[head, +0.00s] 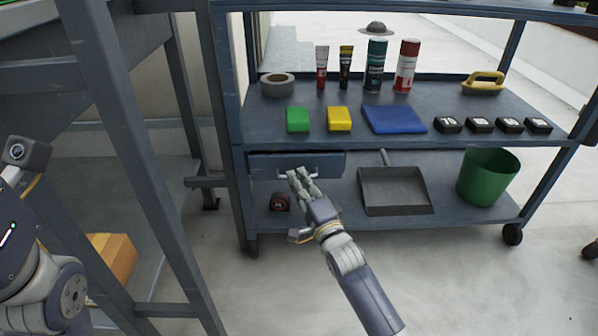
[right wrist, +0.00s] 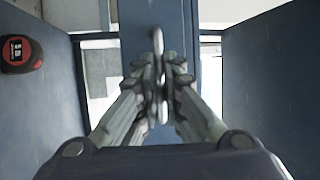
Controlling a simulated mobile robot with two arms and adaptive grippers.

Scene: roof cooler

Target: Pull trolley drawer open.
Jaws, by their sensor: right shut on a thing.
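The trolley (head: 460,213) is a blue-grey metal rack with shelves. Its drawer (head: 325,163) sits under the middle shelf at the left, with a blue-grey front and a pale bar handle (head: 284,177). I cannot tell for sure whether the drawer stands out at all. My right gripper (head: 300,178) reaches up from below and is shut on the handle. In the right wrist view, the fingers close from both sides on the handle (right wrist: 157,60), in front of the drawer front (right wrist: 180,22). My left arm shows at the left edge; its gripper is out of view.
The middle shelf (head: 270,108) holds tape, tubes, cans, sponges, a blue cloth and several black boxes. Below are a tape measure (head: 280,202), a dustpan (head: 396,193) and a green bucket (head: 487,177). A grey frame (head: 135,150) stands close at left. The floor in front is clear.

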